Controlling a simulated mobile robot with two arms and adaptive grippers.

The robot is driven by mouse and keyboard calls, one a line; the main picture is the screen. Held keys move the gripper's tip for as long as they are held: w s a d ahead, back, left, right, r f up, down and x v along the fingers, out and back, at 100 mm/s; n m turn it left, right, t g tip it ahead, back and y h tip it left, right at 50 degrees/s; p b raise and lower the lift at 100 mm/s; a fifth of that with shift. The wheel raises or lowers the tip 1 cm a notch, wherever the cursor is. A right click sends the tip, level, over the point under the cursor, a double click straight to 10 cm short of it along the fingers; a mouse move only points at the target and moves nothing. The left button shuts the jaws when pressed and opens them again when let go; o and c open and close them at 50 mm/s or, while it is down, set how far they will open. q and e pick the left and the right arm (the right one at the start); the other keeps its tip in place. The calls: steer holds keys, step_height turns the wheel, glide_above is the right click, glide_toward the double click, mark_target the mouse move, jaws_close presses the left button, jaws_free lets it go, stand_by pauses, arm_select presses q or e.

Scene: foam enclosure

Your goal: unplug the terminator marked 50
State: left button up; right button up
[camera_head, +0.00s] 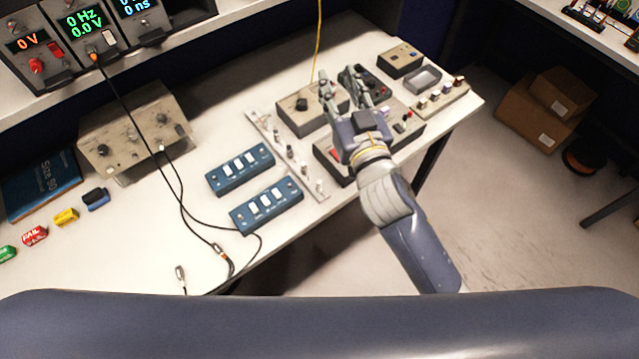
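My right gripper (339,80) reaches in from the lower right over the bench. Its two fingers are spread apart, pointing to the back, with nothing visible between them. They are above or beside a beige box with a black knob (301,103). A cream strip with several small metal connectors (290,152) lies left of the gripper. A cream block with several small capped parts (436,96) sits at the bench's right end. The marking 50 is not legible on any part, so I cannot tell which is the terminator. My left gripper is out of view.
Two blue switch boxes (241,169) lie left of the strip. A grey tray (423,79) and a small beige box (400,60) stand at the back right. A yellow cable (318,40) hangs behind.

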steer(key=s+a+r+n+g+y, duration=0.4)
steer(key=a+r+n+y, duration=0.3)
steer(key=a, duration=0.3)
steer(key=s+a+r+n+g+y, duration=0.4)
steer(key=s+a+r+n+y, duration=0.1)
steer(key=a+n+y, duration=0.35)
steer(key=s+a+f+n+g+h, duration=0.3)
steer(key=s+a+f+n+g, duration=0.5)
steer(key=g, duration=0.5)
steer(key=d+f+n+h, duration=0.2)
steer(key=d+f+h, duration=0.4)
steer(key=f+h, duration=0.45)
steer(key=w+d+f+m+t+h, duration=0.1)
steer(key=w+d+f+h, duration=0.1)
steer(key=d, duration=0.3)
steer(key=w+d+f+m+t+h, duration=0.1)
steer(key=w+d+f+h, duration=0.1)
steer(key=d, duration=0.4)
steer(key=w+d+f+m+t+h+p, duration=0.1)
steer(key=w+d+f+h, duration=0.2)
steer(key=w+d, duration=0.2)
steer(key=shift+w+d+f, duration=0.2)
steer(key=shift+w, duration=0.2)
steer(key=shift+w+d, duration=0.1)
steer(key=shift+d, duration=0.15)
steer(key=shift+f, duration=0.1)
